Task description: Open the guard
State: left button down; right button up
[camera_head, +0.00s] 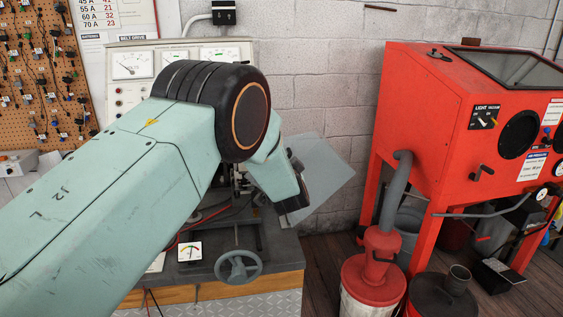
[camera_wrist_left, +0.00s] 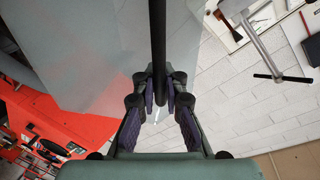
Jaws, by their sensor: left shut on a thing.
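The guard (camera_head: 323,172) is a see-through grey panel. In the head view it stands tilted above the right side of the bench machine, partly behind my left arm. In the left wrist view the guard (camera_wrist_left: 95,55) fills the upper left, and a black bar (camera_wrist_left: 157,35) runs down beside its edge. My left gripper (camera_wrist_left: 161,98) is closed around the lower end of this bar. In the head view my arm hides most of the machine and the grip itself. My right gripper shows in neither view.
A bench (camera_head: 270,262) with a handwheel (camera_head: 238,267) and a small meter (camera_head: 189,251) stands below my arm. A gauge panel (camera_head: 132,66) is behind it. A red blasting cabinet (camera_head: 425,110) and a red-lidded canister (camera_head: 373,283) stand to the right, with wooden floor between.

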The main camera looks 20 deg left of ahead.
pick_arm(q)
jog(key=shift+s+f, duration=0.15)
jog(key=shift+f, duration=0.2)
jog(key=c, duration=1.8)
grip_release()
jog(key=shift+d, duration=0.2)
jog(key=shift+o, duration=0.4)
jog(key=shift+s+r, duration=0.1)
jog(key=shift+r, duration=0.25)
jog(key=shift+s, duration=0.1)
jog(key=v, duration=1.2)
